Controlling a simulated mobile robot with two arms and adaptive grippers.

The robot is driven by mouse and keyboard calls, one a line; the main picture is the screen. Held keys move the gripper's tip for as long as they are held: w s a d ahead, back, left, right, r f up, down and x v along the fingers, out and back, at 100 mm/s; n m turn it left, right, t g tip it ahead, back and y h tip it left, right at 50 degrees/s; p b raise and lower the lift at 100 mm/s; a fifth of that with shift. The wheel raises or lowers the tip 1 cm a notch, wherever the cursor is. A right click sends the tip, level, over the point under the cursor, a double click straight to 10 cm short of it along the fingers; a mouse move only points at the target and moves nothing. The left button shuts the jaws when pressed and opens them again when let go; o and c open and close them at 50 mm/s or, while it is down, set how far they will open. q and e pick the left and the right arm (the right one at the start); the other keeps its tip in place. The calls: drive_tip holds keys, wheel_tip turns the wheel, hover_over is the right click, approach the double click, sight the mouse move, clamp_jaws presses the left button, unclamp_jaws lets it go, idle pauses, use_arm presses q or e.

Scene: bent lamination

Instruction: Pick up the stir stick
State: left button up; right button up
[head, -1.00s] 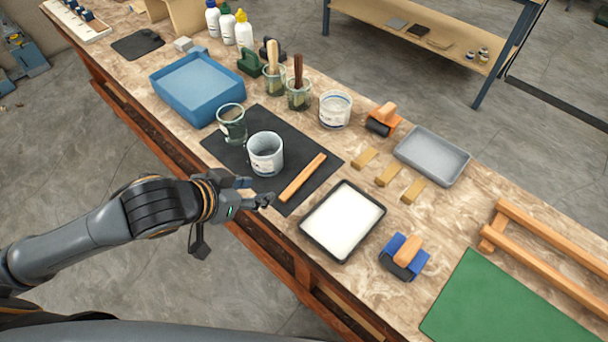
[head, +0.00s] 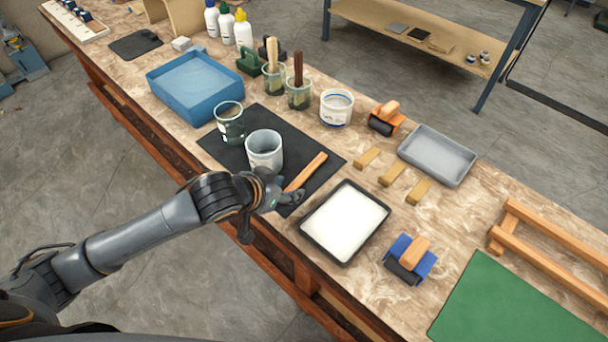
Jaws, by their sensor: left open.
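The stir stick (head: 308,170) is a flat orange-brown wooden strip lying on a black mat (head: 222,148), between a grey-white cup and a white-filled tray. My left gripper (head: 283,196) is open at the stick's near end, over the mat's front corner. The fingers hide part of that end, and I cannot tell whether they touch it. My right gripper is not in view.
The grey-white cup (head: 264,150) stands close behind my left gripper, with a glass cup (head: 229,122) beyond it. The white-filled tray (head: 345,222) is close on the right. A blue-backed roller (head: 411,259) and a green mat (head: 505,306) lie farther right.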

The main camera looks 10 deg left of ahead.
use_arm(q)
drive_tip(key=shift+w+d+f, duration=0.15)
drive_tip(key=shift+w+f, duration=0.15)
drive_tip(key=shift+w, duration=0.05)
drive_tip(key=shift+c, duration=0.2)
clamp_jaws()
drive_tip(key=shift+r, duration=0.1)
